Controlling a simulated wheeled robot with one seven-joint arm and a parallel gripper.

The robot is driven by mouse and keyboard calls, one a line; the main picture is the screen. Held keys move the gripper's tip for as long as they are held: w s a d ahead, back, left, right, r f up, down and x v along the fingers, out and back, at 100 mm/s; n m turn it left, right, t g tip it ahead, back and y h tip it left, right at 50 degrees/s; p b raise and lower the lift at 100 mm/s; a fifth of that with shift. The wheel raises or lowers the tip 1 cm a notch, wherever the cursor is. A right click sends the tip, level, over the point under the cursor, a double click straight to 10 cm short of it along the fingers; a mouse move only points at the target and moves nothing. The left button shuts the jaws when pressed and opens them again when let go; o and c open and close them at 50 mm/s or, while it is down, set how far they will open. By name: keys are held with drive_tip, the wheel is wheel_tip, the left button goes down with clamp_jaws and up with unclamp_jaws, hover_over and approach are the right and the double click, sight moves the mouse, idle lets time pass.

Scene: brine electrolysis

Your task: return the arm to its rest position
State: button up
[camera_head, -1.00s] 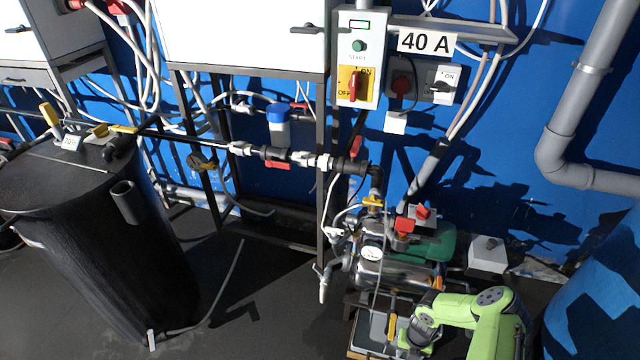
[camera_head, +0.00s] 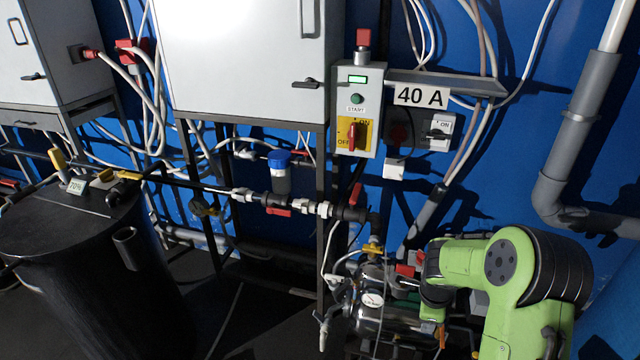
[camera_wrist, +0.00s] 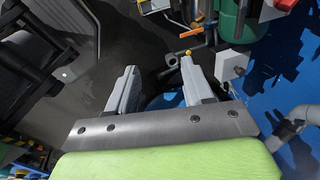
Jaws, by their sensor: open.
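My green arm (camera_head: 505,265) is at the lower right in the head view, folded over in front of the pump equipment. The gripper end is hidden there behind the arm and the frame edge. In the wrist view my gripper (camera_wrist: 158,82) has its two grey fingers spread apart with nothing between them. Dark floor, a thin rod and an orange handle (camera_wrist: 191,33) show beyond the fingertips.
A steel pump with a gauge (camera_head: 372,300) stands just left of my arm. A black tank (camera_head: 75,245) is at the left. Cabinets, a switch box (camera_head: 357,110) and a grey pipe (camera_head: 575,130) line the blue wall.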

drive_tip(key=s+a+r+n+t+p, duration=0.1)
drive_tip(key=s+a+r+n, duration=0.1)
drive_tip(key=s+r+n, duration=0.35)
drive_tip(key=s+a+r+n, duration=0.2)
drive_tip(key=r, duration=0.7)
drive_tip(key=s+a+r+n+t+p, duration=0.1)
drive_tip(key=s+a+r+n, duration=0.2)
drive_tip(key=r, duration=0.4)
drive_tip(key=s+a+r+n, duration=0.2)
drive_tip(key=s+n, duration=0.3)
drive_tip(key=s, duration=0.3)
drive_tip(key=s+a+r+n+t+y+p, duration=0.1)
drive_tip(key=s+r+n, duration=0.2)
drive_tip(key=s+n, duration=0.3)
drive_tip(key=shift+s+a+r+y, duration=0.25)
drive_tip(key=shift+s+a+y, duration=0.1)
drive_tip(key=shift+s, duration=0.7)
